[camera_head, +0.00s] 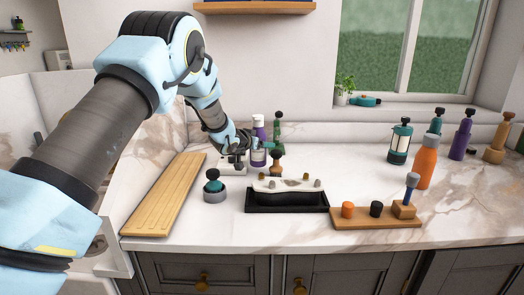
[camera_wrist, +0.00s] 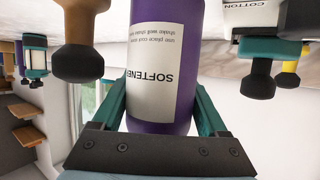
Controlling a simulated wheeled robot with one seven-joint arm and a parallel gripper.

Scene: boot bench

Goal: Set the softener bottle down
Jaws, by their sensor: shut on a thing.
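The softener bottle (camera_head: 259,150) is purple with a white label and a pale cap. It stands upright at the back left of the marble counter in the head view. In the wrist view the bottle (camera_wrist: 178,20) appears upside down, its SOFTENER label facing me. My gripper (camera_head: 245,150) reaches it from the left, and its teal fingers (camera_wrist: 163,98) are shut around its sides. The bottle's base is close to the counter, but I cannot tell whether it touches.
A green bottle (camera_head: 279,130) and a wooden-bodied bottle (camera_head: 277,163) stand close beside it. A black tray (camera_head: 286,205), a teal-and-grey jar (camera_head: 214,190) and a wooden board (camera_head: 165,200) lie nearer. An orange bottle (camera_head: 427,165) stands right. The back middle counter is clear.

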